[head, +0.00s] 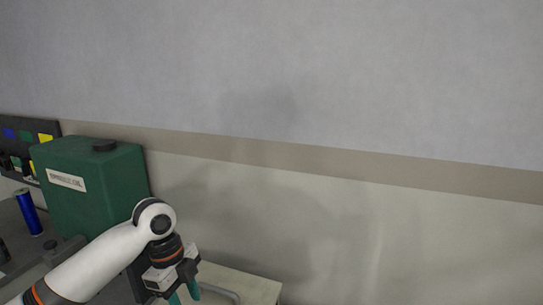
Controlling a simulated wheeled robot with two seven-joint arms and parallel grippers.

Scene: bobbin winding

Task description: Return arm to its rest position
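My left arm, white with dark and orange joint rings, comes in from the lower left. Its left gripper (183,294) points down at the bottom edge of the head view, in front of a pale surface. Two teal fingers show in part, but their tips are cut off by the frame, so I cannot tell how far apart they are or whether anything is between them. My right arm and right gripper are not in view.
A green tank (117,185) with a black cap and a white label stands behind my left arm. A blue cylinder (29,212) stands at the far left, near a dark panel (27,135) with coloured squares. A pale tabletop (258,287) meets the wall. The wall area at right is clear.

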